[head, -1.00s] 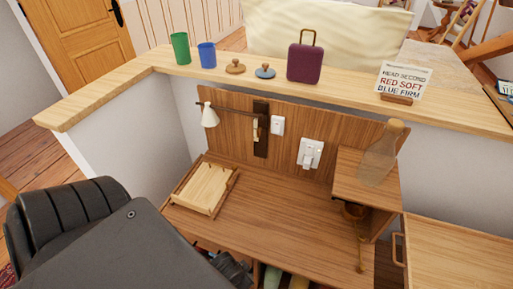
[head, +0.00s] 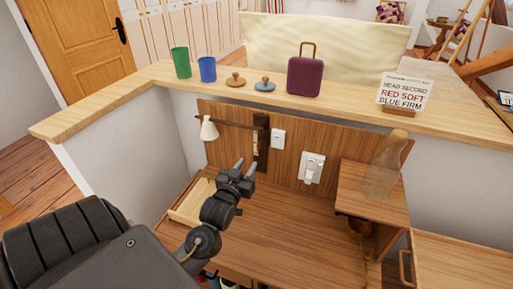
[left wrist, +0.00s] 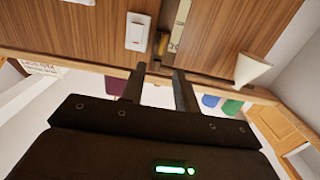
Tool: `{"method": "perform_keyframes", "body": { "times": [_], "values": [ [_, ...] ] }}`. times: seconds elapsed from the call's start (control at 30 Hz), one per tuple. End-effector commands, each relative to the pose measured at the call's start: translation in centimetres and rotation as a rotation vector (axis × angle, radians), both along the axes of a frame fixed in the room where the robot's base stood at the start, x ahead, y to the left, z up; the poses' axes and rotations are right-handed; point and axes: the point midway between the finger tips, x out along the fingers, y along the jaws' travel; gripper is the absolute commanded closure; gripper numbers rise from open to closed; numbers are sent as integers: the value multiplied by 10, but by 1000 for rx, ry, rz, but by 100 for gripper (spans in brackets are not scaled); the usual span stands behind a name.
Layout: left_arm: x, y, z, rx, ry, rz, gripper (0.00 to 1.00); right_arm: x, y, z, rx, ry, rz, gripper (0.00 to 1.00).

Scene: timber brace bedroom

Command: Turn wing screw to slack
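A dark upright bracket (head: 262,135) on the wooden back panel carries a thin lamp arm with a white cone shade (head: 209,129). A pale marked strip (left wrist: 180,25) runs along the bracket. A small brass-coloured piece (left wrist: 163,43), which looks like the wing screw, sits beside the strip in the left wrist view; its wings are not clear. My left gripper (head: 246,164) is open and empty in front of the bracket's lower part. In the left wrist view its fingers (left wrist: 160,78) point toward the brass piece, apart from it. My right gripper is not in view.
A wooden tray (head: 190,203) lies on the desk below. A glass bottle (head: 384,170) stands on the right shelf. Cups, lids, a purple case (head: 305,77) and a sign (head: 405,92) stand on the ledge.

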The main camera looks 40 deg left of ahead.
Motion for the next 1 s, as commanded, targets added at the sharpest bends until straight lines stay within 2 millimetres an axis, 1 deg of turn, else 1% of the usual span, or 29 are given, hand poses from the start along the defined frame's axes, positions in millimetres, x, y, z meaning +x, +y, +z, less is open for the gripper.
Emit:
{"method": "perform_keyframes", "body": {
  "times": [0.03, 0.1, 0.17, 0.27, 0.37, 0.6, 0.7, 0.83, 1.0],
  "values": [
    [1, 3, 5, 3, -19, 6, 69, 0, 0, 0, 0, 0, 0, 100],
    [1, 4, 7, 5, -29, 9, 69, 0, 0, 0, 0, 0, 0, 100],
    [2, 5, 8, 5, -29, 9, 69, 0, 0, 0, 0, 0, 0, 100],
    [9, 7, 8, 5, -28, 8, 69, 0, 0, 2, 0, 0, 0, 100],
    [22, 11, 9, 5, -28, 9, 69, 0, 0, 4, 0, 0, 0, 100],
    [65, 26, 8, 7, -25, 8, 69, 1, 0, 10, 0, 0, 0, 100],
    [80, 32, 8, 6, -26, 8, 69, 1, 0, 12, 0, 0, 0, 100],
    [94, 36, 7, 5, -25, 8, 69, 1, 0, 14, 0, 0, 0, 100],
    [102, 39, 6, 5, -24, 8, 69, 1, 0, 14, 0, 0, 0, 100]
  ]
}}
